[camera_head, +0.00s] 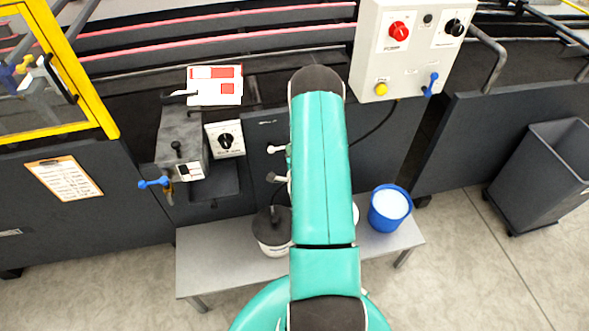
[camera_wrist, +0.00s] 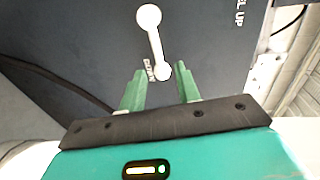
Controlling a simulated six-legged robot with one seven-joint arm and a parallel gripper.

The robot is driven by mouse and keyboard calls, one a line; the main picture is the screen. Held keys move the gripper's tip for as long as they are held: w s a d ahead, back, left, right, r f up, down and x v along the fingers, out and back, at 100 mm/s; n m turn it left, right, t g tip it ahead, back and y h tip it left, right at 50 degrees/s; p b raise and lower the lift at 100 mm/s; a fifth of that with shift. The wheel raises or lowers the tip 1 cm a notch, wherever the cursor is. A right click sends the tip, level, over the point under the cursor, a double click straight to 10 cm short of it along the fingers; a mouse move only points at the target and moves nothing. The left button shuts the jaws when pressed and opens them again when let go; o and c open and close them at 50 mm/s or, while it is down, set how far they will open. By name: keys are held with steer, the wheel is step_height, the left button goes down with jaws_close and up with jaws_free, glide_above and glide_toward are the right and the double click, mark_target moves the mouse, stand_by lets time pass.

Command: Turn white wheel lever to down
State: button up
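The white wheel lever (camera_wrist: 155,45) shows in the wrist view as a slim white bar with a round knob at each end, on a dark panel. Its lower knob lies between the tips of my gripper (camera_wrist: 160,71). The two green fingers are open, with a gap on each side of the knob; I cannot tell whether either touches it. A small label, partly hidden and apparently reading DOWN, is beside the lower knob. Letters ending in "UP" are at the upper right. In the head view my teal arm hides my gripper and part of the panel.
In the head view, a grey bench (camera_head: 225,266) holds a blue bucket (camera_head: 389,209) and a white pot (camera_head: 272,240) below the panel. A control box (camera_head: 404,60) with knobs is above right. A grey bin (camera_head: 545,165) stands at the far right. A dark cable (camera_wrist: 55,80) crosses the wrist view.

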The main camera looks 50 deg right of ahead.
steer(key=v, duration=0.9)
steer(key=shift+s+a, duration=0.25)
steer(key=shift+s+r, duration=0.1)
